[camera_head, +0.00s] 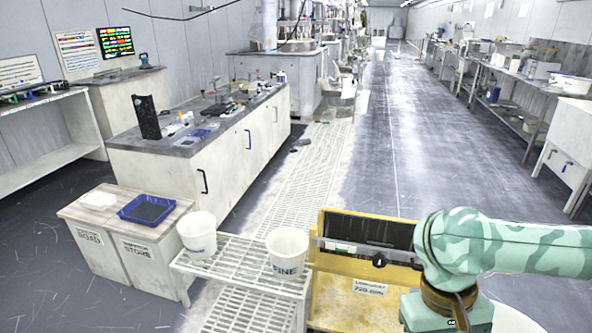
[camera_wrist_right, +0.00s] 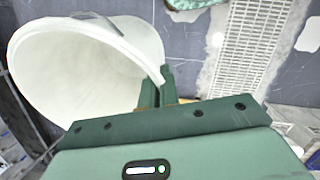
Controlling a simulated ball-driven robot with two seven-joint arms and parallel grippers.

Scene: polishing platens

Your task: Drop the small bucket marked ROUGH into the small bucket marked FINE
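The white bucket marked FINE (camera_head: 287,254) stands upright on a white wire rack (camera_head: 228,262). Another white bucket (camera_head: 197,236) stands to its left on the same rack; its label is too small to read. In the right wrist view, a white bucket (camera_wrist_right: 85,65) fills the upper left, its open mouth toward the camera. My right gripper (camera_wrist_right: 166,88) is shut on this bucket's wall at the rim. No label shows on it, so I cannot tell its marking. In the head view my right arm is at the right, its fingers hidden. My left gripper is out of view.
A yellow-framed stand (camera_head: 350,300) with a dark panel adjoins the rack's right side. A low cabinet (camera_head: 125,240) with a blue tray (camera_head: 146,211) stands at the left. A long workbench (camera_head: 205,140) lies behind. The aisle floor beyond is mostly clear.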

